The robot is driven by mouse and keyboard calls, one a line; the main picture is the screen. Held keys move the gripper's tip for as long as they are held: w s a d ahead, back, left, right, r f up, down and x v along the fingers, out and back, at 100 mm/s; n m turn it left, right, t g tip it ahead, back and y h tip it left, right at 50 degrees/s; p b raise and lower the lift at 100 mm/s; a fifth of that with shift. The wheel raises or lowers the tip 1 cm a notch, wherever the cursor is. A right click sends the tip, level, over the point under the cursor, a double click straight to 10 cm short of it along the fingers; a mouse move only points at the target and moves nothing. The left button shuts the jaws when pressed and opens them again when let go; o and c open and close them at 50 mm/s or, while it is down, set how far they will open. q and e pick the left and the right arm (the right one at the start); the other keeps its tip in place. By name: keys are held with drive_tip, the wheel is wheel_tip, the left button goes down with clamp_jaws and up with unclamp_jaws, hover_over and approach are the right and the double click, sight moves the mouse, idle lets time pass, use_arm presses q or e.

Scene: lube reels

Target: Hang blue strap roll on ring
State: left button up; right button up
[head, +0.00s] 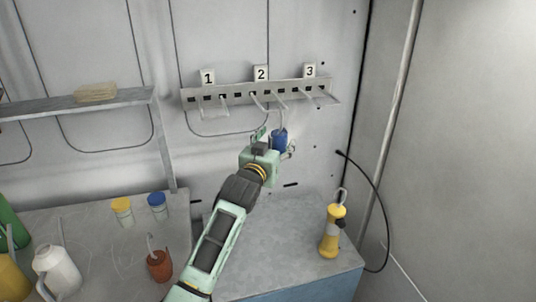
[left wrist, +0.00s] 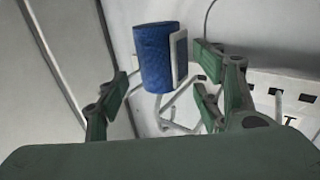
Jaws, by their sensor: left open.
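The blue strap roll (head: 280,140) is upright in front of the back wall, just below the hook rail near label 2. A wire loop shows at its top in the head view. In the left wrist view the blue roll (left wrist: 153,57) has a white tag on its right side and appears between the open fingers, towards their tips. My left gripper (head: 275,146) is open around or just short of the roll; I cannot tell if it touches. Whether the roll's loop sits on a hook is too small to tell. My right gripper is not in view.
A metal rail (head: 240,94) with several wire hooks and labels 1, 2 and 3 is on the wall. A yellow bottle-like tool (head: 333,232) stands on the right bench. Jugs, a red-brown can (head: 159,266) and lidded jars stand at left. A shelf (head: 75,103) is upper left.

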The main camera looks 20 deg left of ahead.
use_arm(q)
drive_tip(key=s, duration=1)
drive_tip(key=s+f+g, duration=0.7)
drive_tip(key=s+f, duration=0.8)
drive_tip(key=f, duration=0.4)
drive_tip(key=s+d+f+m+g, duration=0.1)
drive_tip(key=s+f+g, duration=0.35)
drive_tip(key=s, duration=0.85)
drive_tip(key=s+f+m+g, duration=0.1)
drive_tip(key=s+f+g, duration=0.35)
drive_tip(key=s, duration=0.85)
wheel_tip(320, 180, down, 29)
drive_tip(key=s, duration=0.2)
drive_tip(key=s+a+f+g, duration=0.1)
drive_tip(key=s+a+f, duration=0.1)
drive_tip(key=s+f, duration=1.2)
drive_tip(key=shift+s+a+f+y, duration=0.3)
drive_tip(key=shift+s+a+f, duration=0.1)
drive_tip(key=shift+s, duration=0.5)
